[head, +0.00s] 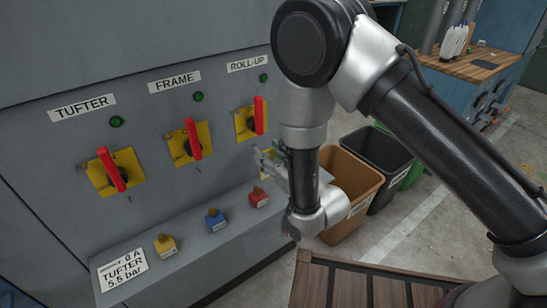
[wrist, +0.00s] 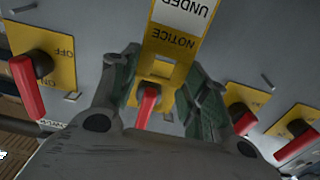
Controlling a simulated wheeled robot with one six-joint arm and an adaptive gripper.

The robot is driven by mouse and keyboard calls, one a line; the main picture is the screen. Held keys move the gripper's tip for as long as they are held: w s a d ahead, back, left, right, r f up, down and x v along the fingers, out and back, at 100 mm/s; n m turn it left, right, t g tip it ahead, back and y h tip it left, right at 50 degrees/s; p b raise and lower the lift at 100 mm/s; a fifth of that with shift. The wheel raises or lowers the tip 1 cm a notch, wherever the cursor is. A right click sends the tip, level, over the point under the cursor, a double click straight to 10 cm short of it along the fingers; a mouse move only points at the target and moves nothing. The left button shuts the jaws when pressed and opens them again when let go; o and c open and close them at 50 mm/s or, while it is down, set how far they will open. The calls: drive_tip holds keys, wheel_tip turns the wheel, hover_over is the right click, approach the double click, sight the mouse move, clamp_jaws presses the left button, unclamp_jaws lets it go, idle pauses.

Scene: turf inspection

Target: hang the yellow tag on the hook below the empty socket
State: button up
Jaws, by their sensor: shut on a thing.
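The yellow tag (wrist: 176,42) is held between the green-padded fingers of my gripper (wrist: 160,80) in the wrist view. It reads NOTICE and UNDER upside down there, has a white patch, and its top runs out of frame. Small grey pegs stick out of the panel, one right of the tag (wrist: 267,82). I cannot tell which is the task's hook. I cannot make out an empty socket.
Red-handled switches on yellow plates line the panel: TUFTER (head: 115,172), FRAME (head: 190,143), ROLL-UP (head: 251,119). Yellow (head: 165,245), blue (head: 214,219) and red (head: 258,197) blocks stand on the ledge. A brown bin (head: 352,185) is behind my forearm.

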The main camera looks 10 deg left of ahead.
sight(253, 142)
drive_tip(key=shift+x, duration=2.55)
drive_tip(key=shift+w+a+f, duration=0.45)
drive_tip(key=shift+a+f, duration=0.05)
drive_tip(key=shift+f, duration=0.05)
drive_tip(key=o, duration=1.1)
drive_tip(key=shift+d, duration=0.1)
